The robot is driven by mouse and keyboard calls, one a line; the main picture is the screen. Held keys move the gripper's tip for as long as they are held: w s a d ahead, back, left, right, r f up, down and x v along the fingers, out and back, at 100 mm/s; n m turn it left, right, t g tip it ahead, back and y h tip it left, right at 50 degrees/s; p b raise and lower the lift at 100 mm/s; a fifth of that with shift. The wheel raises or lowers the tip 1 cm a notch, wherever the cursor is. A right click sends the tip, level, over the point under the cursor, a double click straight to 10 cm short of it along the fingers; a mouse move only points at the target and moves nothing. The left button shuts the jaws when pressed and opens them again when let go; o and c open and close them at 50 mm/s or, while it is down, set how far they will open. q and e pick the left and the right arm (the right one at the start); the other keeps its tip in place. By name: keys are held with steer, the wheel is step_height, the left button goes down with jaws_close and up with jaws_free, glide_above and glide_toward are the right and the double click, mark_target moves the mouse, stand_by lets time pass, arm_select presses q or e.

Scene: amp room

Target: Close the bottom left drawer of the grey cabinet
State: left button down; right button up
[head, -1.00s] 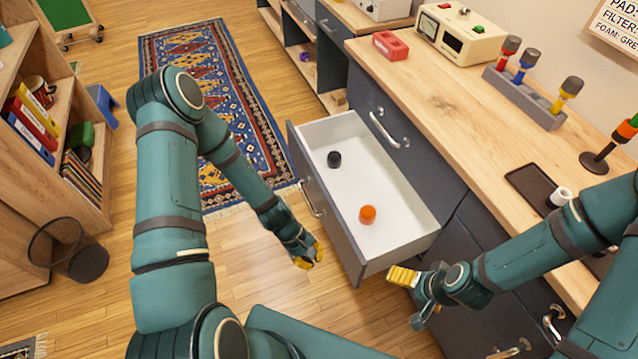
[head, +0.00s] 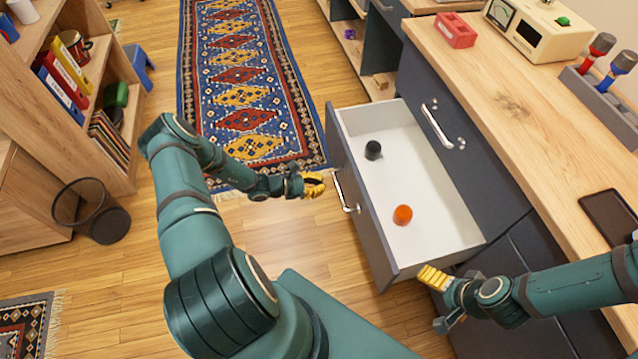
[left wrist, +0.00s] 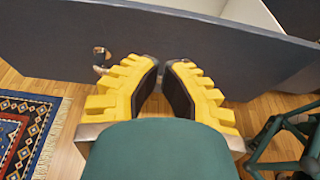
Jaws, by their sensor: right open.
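The open drawer (head: 440,205) of the grey cabinet (head: 470,165) is pulled well out, below a shut drawer front. It has a white inside and a grey front with a metal handle (head: 345,192). A black object (head: 373,150) and an orange object (head: 403,215) lie inside. My left gripper (head: 314,185) is outside the drawer front, near the handle, its fingers slightly apart and empty. In the left wrist view the drawer front (left wrist: 220,55) spans the picture ahead of the fingers, handle to the left. My right gripper (head: 440,300) is open by the drawer's near corner.
A patterned rug (head: 245,90) lies behind my left gripper. A waste bin (head: 90,212) and shelves stand left. Floor before the drawer is clear.

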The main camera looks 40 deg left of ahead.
mark_target(356, 181)
arm_select(q)
steer(key=x, duration=0.3)
steer(key=b+x, duration=0.1)
steer(key=x, duration=0.5)
steer(key=shift+w+d+r, duration=0.1)
steer(key=shift+d+r, duration=0.05)
steer(key=shift+r, duration=0.1)
steer(key=shift+w+d+b, duration=0.35)
steer(key=shift+w+d, duration=0.05)
steer(key=shift+w, duration=0.1)
arm_select(e)
steer(key=shift+w+f, duration=0.25)
steer(key=shift+f, duration=0.7)
arm_select(q)
steer(key=shift+d+r, duration=0.1)
